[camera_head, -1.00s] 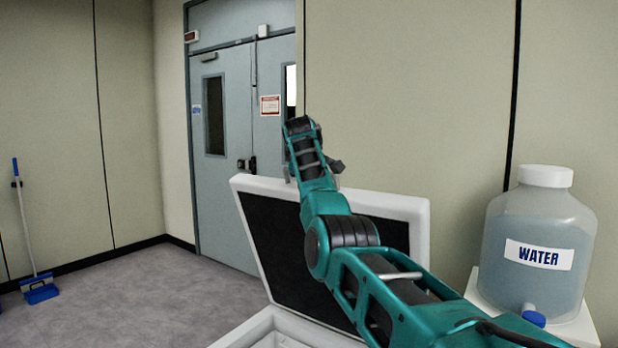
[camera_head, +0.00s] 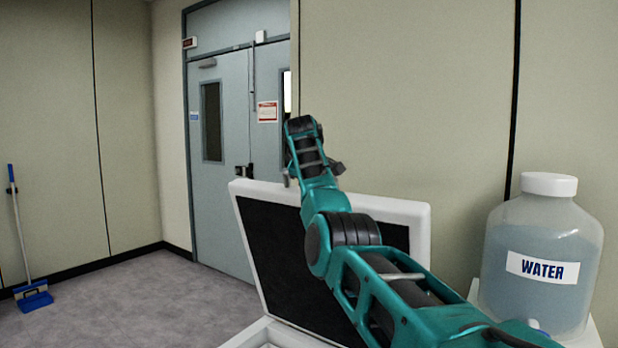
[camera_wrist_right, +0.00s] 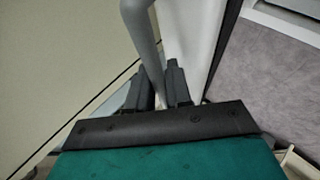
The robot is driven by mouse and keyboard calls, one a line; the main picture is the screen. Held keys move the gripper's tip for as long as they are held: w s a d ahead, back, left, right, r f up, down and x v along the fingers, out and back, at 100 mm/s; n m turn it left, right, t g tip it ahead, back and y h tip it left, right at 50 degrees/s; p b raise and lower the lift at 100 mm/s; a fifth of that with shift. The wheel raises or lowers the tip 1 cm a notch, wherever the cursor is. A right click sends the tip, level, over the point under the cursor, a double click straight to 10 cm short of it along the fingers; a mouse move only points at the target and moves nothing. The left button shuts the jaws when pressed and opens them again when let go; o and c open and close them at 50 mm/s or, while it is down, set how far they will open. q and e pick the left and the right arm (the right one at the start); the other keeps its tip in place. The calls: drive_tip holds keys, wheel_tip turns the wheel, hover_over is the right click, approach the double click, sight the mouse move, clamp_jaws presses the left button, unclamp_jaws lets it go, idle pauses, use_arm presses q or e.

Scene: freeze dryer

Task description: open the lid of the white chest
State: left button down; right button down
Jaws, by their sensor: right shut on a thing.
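The white chest's lid (camera_head: 420,215) stands raised and tilted back in the head view, with its dark inner face (camera_head: 280,255) toward me. Part of the chest's white rim (camera_head: 270,335) shows at the bottom edge; the rest of the chest is out of view. My right arm reaches across the lid, and its gripper is mostly hidden behind the wrist at the lid's top edge. In the right wrist view, my right gripper (camera_wrist_right: 163,85) is shut on a grey curved handle (camera_wrist_right: 145,40) beside the white lid edge (camera_wrist_right: 190,40). My left gripper is not in view.
A water jug (camera_head: 540,262) stands on a white stand (camera_head: 590,335) to the right of the lid. A wall is close behind the lid. A grey double door (camera_head: 225,140) is behind. A blue dustpan (camera_head: 34,298) stands at the left; the floor between is clear.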

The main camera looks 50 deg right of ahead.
drive_tip(key=c, duration=1.1)
unclamp_jaws()
drive_tip(key=shift+a, duration=0.1)
drive_tip(key=shift+s+a+r, duration=0.1)
drive_tip(key=b+v, duration=0.3)
drive_tip(key=v, duration=0.9)
drive_tip(key=shift+a+r, duration=0.15)
drive_tip(key=shift+r, duration=0.05)
